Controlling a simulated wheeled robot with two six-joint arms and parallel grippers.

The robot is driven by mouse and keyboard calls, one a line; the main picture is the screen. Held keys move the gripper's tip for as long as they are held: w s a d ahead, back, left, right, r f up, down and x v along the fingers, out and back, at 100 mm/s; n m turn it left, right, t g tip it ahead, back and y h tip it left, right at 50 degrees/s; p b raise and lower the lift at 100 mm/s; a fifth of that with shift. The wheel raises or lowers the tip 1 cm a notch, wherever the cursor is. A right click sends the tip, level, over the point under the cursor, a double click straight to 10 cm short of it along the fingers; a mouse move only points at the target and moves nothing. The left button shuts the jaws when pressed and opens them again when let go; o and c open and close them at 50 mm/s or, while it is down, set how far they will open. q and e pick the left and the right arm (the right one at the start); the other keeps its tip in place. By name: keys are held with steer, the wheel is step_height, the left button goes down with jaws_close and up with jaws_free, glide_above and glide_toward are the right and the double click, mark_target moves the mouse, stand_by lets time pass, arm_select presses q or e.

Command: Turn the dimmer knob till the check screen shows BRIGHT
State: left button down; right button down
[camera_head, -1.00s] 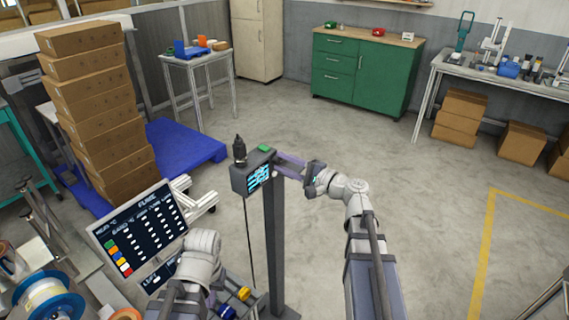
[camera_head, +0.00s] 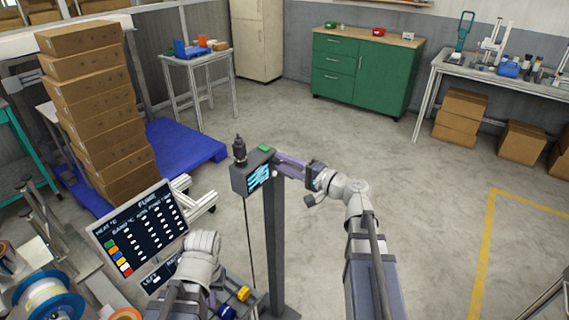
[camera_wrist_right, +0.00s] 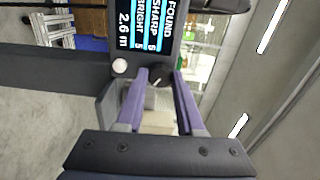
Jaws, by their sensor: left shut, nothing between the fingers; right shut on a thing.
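The dimmer knob (camera_wrist_right: 158,76) is a small dark round knob beside the check screen. My right gripper (camera_wrist_right: 159,80) is shut on it, with its purple fingers on either side. The check screen (camera_wrist_right: 148,22) appears sideways in the right wrist view, with the words FOUND, SHARP and BRIGHT and the reading 2.6 m; its top edge is cut off. In the head view, the screen (camera_head: 258,178) faces left on a dark post, and my right gripper (camera_head: 279,165) reaches it from the right. My left arm shows at lower left, but its fingers are hidden.
A white round button (camera_wrist_right: 119,66) sits by the screen. The floor right of the post is clear.

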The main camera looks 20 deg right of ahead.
steer(key=c, duration=0.5)
jaws_free()
steer(key=v, duration=0.8)
